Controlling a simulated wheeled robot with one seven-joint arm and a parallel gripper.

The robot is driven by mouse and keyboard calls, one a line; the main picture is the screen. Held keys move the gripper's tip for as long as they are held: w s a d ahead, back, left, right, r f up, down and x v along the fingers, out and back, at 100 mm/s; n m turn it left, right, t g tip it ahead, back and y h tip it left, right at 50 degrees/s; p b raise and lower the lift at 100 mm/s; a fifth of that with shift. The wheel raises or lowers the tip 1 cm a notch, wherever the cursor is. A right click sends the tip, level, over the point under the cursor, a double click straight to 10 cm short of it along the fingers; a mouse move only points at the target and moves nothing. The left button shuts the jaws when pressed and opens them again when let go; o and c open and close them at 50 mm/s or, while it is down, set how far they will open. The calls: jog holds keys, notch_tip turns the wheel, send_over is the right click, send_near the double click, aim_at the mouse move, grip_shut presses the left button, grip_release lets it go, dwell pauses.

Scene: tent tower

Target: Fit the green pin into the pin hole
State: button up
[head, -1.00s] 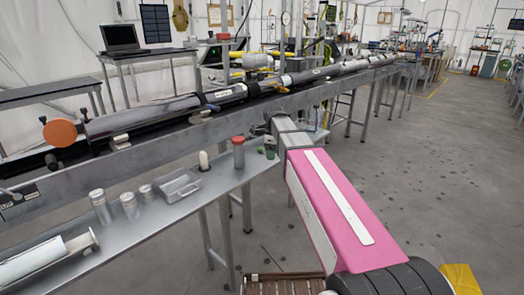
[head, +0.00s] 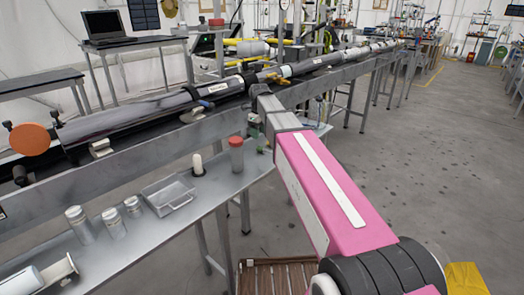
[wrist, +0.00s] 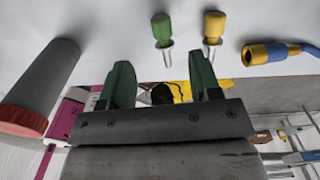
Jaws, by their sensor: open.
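In the wrist view the green pin (wrist: 161,28) has a green handle and a metal shaft and stands out against the pale shelf surface. My gripper (wrist: 160,62) is open and empty, with its two green fingers apart. The pin shows beyond the fingertips, between them in the picture and not touched. In the head view my gripper (head: 256,128) is at the shelf's far end, mostly hidden by my arm. I cannot make out the pin or the pin hole there.
A yellow-handled pin (wrist: 214,27) and a brass connector with blue cable (wrist: 265,52) are right of the green pin. A grey jar with red lid (head: 236,155) stands close by on the shelf (head: 215,195). A clear tray (head: 168,194) and several metal canisters (head: 79,224) stand left.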

aim_at(265, 151)
notch_tip(265, 151, down, 8)
jog(key=shift+d+f, duration=0.1)
dwell(0.4)
jog(key=c, duration=1)
jog(key=shift+r, duration=0.25)
jog(key=shift+c, duration=0.2)
